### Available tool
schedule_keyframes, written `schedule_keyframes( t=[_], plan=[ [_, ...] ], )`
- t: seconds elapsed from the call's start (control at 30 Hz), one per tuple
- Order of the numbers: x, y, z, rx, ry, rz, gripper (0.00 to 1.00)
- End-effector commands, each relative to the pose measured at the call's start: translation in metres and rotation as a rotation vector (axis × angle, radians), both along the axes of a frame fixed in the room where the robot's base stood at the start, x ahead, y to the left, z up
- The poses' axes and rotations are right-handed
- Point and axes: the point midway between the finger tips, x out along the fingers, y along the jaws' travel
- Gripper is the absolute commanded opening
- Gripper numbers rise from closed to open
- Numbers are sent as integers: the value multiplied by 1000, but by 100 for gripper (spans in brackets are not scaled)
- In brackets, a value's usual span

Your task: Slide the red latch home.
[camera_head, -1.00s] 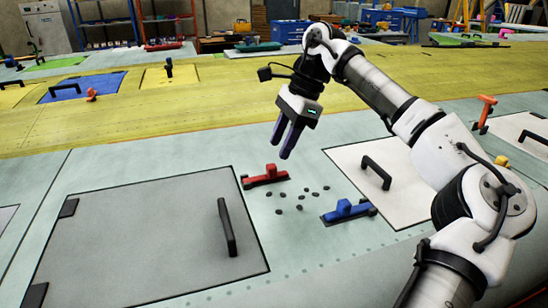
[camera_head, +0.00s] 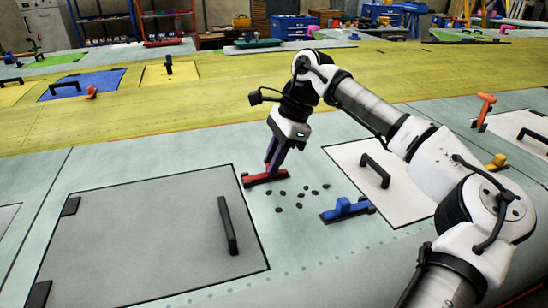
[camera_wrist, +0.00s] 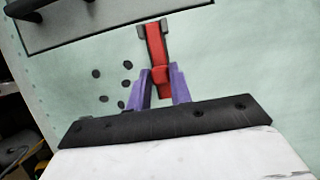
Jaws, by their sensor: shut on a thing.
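The red latch (camera_head: 259,179) lies on the pale green panel, just right of the big grey hatch. It also shows in the wrist view (camera_wrist: 155,45), running up from between the fingers to a small grey bracket (camera_wrist: 153,27) near the hatch edge. My gripper (camera_head: 272,167) has come down on the latch from above. In the wrist view its purple fingers (camera_wrist: 160,82) stand on either side of the latch's raised red knob and are shut on it. The fingers hide part of the knob in the head view.
A blue latch (camera_head: 346,210) lies to the right, beside a white hatch with a black handle (camera_head: 376,170). Several dark round pieces (camera_head: 299,195) are scattered between the two latches. The grey hatch (camera_head: 140,240) has an upright black handle (camera_head: 228,226).

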Motion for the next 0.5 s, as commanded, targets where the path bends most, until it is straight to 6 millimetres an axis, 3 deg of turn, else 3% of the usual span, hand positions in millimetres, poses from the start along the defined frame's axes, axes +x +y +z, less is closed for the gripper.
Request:
schedule_keyframes(
  t=[0.23, 0.5],
  plan=[
    [-1, 2, 0, 0, 0, 1, 0],
    [-11, 36, -1, 0, -1, 2, 0]
  ],
)
